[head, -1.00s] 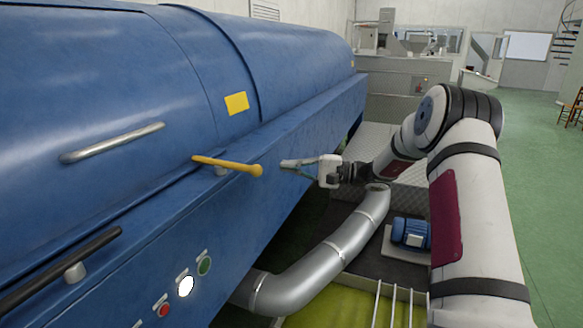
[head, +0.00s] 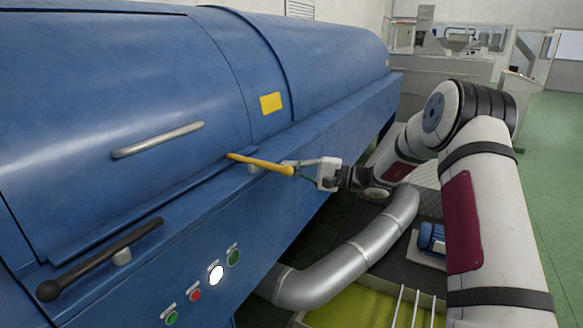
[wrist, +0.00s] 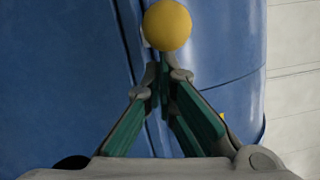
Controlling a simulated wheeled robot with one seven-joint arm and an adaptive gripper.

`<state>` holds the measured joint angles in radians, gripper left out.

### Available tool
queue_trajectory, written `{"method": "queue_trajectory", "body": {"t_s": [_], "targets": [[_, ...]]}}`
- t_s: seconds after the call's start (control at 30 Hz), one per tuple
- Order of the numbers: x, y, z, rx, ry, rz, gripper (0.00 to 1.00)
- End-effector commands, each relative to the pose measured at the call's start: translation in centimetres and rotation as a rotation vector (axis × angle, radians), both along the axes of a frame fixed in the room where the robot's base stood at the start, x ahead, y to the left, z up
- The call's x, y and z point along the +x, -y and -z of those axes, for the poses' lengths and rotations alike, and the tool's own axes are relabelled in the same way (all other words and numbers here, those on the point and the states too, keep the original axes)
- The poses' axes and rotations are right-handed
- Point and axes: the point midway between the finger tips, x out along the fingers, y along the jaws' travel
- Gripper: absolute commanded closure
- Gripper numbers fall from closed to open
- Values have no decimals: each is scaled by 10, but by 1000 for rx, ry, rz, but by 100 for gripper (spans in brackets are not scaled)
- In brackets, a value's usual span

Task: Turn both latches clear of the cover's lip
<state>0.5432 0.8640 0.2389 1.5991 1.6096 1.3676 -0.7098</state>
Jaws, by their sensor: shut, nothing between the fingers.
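The blue cover (head: 110,90) is closed, with its lip (head: 140,208) along the lower front edge. The yellow latch (head: 258,163) points outward from the lip, its inner end at the lip's right end. Its ball knob shows in the wrist view (wrist: 167,25). The black latch (head: 85,268) lies at the lower left, roughly along the lip and a little in front of it. My gripper (head: 290,164) is shut and empty, its fingertips right at the yellow knob. In the wrist view my fingertips (wrist: 164,75) are just below the knob; contact cannot be told.
A metal handle (head: 158,140) is fixed to the cover. Several buttons (head: 216,275) sit on the blue front panel below the latches. A silver pipe (head: 350,260) curves below my arm. Green floor (head: 560,160) is open at the right.

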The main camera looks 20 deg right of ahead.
Motion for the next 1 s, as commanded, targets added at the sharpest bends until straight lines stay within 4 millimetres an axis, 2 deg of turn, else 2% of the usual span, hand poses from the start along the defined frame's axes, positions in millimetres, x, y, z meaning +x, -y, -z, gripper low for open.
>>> {"method": "queue_trajectory", "body": {"t_s": [0.77, 1.0], "targets": [[-12, -5, -1, 1, -1, 108, 100], [-21, -10, -2, 2, -5, 188, 100]]}}
